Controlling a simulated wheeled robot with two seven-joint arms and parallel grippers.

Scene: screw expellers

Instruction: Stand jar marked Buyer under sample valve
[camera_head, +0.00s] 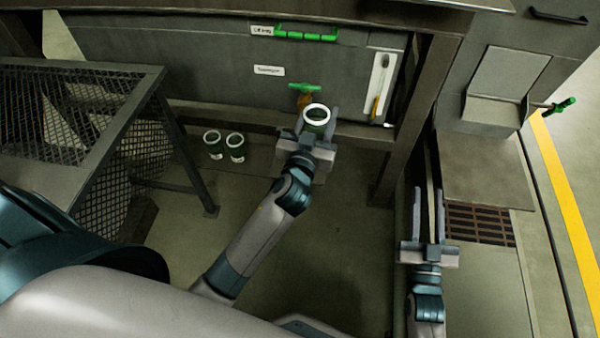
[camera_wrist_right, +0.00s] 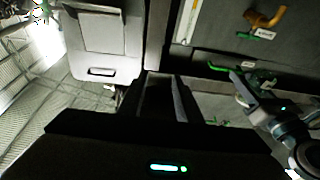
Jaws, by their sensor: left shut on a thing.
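My left gripper (camera_head: 311,124) is shut on a green jar with a white rim (camera_head: 316,122), held upright and open-topped. The jar is just in front of and to the right of the brass sample valve (camera_head: 303,102) with its green handle (camera_head: 305,87); I cannot tell whether it is directly under the outlet. I can read no name on the held jar. Two similar jars (camera_head: 213,150) (camera_head: 236,154) stand side by side to the left; their labels are too small to read. My right gripper (camera_head: 428,215) is open and empty, low at the right.
A mesh-topped metal frame (camera_head: 90,75) stands at the left. A sight gauge (camera_head: 381,88) is right of the valve, and a steel post (camera_head: 408,125) stands between my two grippers. A floor grate (camera_head: 480,225) lies at the right. Open floor lies below the left arm.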

